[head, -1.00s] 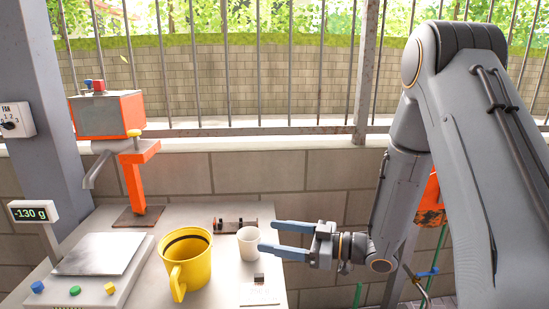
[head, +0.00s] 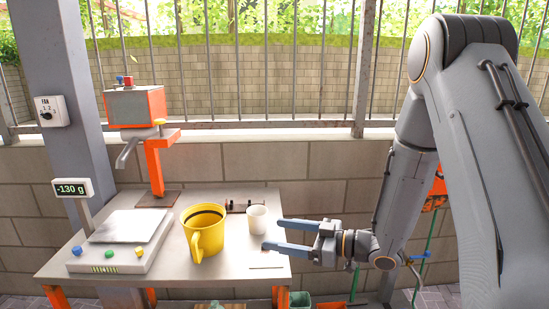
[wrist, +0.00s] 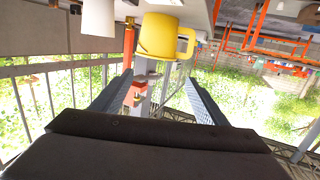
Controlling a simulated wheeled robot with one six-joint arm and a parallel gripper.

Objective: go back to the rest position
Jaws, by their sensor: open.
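My gripper (head: 276,238) is at the right side of the table, its two blue-grey fingers spread apart and pointing left. Nothing is between the fingers. A white cup (head: 257,219) stands upright on the table just beyond the fingertips. A yellow mug (head: 204,236) stands upright to the left of the cup. In the wrist view the open fingers (wrist: 150,95) frame empty space, with the yellow mug (wrist: 160,36) and the white cup (wrist: 98,18) beyond them.
A scale (head: 124,241) with a display reading -130 g (head: 72,188) is on the table's left. An orange machine (head: 137,107) stands at the back. A dark rack (head: 243,205) lies behind the cup. A brick wall (head: 290,168) and railing close off the back.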

